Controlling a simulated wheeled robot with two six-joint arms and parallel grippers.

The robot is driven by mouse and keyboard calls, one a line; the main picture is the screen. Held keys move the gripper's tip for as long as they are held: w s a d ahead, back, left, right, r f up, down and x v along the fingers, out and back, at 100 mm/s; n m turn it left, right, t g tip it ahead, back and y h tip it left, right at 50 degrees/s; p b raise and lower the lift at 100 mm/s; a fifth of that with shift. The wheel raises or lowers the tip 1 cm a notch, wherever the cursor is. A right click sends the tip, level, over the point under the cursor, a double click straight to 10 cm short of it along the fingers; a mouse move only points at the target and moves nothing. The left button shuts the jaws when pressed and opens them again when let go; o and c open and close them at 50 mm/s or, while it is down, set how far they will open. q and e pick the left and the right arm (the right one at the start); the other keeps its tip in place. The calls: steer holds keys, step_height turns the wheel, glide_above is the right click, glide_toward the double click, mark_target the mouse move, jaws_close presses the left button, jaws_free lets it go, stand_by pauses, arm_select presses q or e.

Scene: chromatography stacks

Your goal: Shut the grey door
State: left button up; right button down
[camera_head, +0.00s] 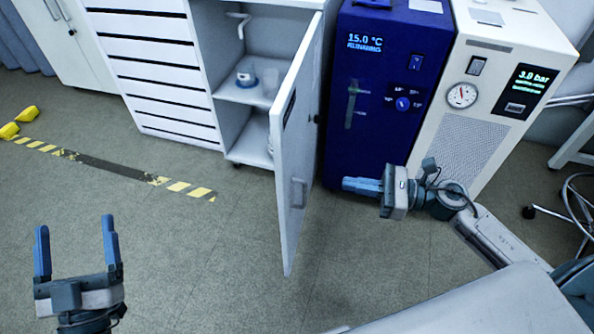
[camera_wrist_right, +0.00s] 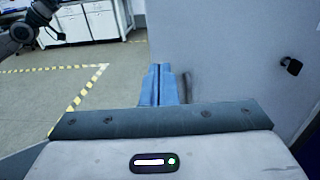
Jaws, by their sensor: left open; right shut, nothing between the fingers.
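The grey door (camera_head: 297,140) stands wide open from the cabinet (camera_head: 203,50), hinged on the cabinet's right side and swung out toward me. Its handle (camera_head: 298,192) is on the face turned to the right. My right gripper (camera_head: 345,185) is shut and empty, to the right of the door, with its blue fingers pointing left toward it. In the right wrist view the shut fingers (camera_wrist_right: 163,85) are in front of a pale grey panel (camera_wrist_right: 235,60); I cannot tell whether they touch it. My left gripper (camera_head: 76,245) is open and empty, low at the left, away from the door.
Inside the cabinet a shelf holds a small jar (camera_head: 246,77). A blue chiller (camera_head: 375,90) and a white unit with a gauge (camera_head: 505,80) stand right of the door. Yellow-black floor tape (camera_head: 115,168) runs at the left.

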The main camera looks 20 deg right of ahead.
glide_toward(286, 173)
steer(key=x, duration=0.5)
steer(key=shift+a+r+p, duration=0.15)
steer(key=shift+r+p, duration=0.05)
steer(key=shift+p, duration=0.2)
arm_select(q)
steer(key=shift+w+f+g, duration=0.15)
steer(key=shift+f+g, duration=0.45)
steer(key=shift+f, duration=0.35)
steer(key=shift+w+f+g, duration=0.15)
steer(key=shift+f+g, duration=0.45)
steer(key=shift+f, duration=0.35)
arm_select(e)
steer(key=shift+x, duration=0.8)
